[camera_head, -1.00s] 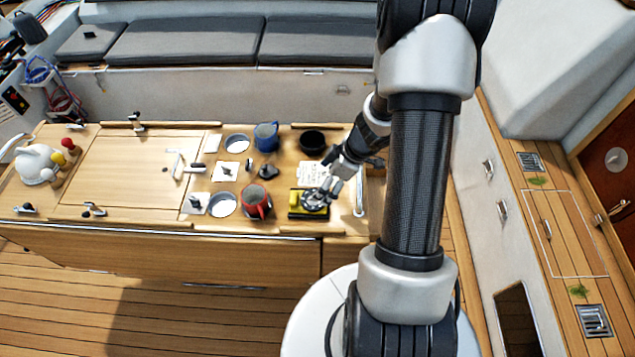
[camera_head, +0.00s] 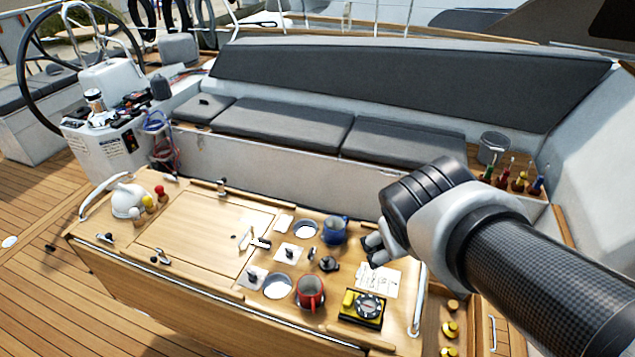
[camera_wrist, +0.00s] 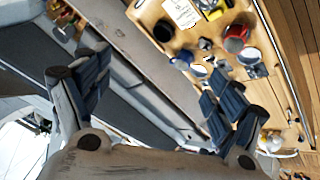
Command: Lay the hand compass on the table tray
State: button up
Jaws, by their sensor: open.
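The hand compass (camera_head: 369,306), a round dark dial with a pale ring, lies on the dark rectangular table tray (camera_head: 346,317) at the table's right front. A yellow part (camera_head: 348,298) sits at its left, apparently its grip. The yellow-and-black tray area also shows at the top of the wrist view (camera_wrist: 213,9). My gripper (camera_head: 375,251) is behind and above the tray, clear of the compass. In the wrist view its two fingers (camera_wrist: 155,95) are spread wide with nothing between them.
A red mug (camera_head: 310,292), a blue mug (camera_head: 334,231), a black knob-like piece (camera_head: 328,264) and a paper sheet (camera_head: 378,279) are near the tray. A white kettle (camera_head: 128,201) is at far left. The table's left middle (camera_head: 200,235) is mostly clear.

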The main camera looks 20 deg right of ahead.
jog(key=s+a+g+y, duration=0.1)
jog(key=s+a+y, duration=0.3)
jog(key=s+a, duration=0.5)
jog(key=shift+a, duration=0.8)
jog(key=shift+f, duration=0.1)
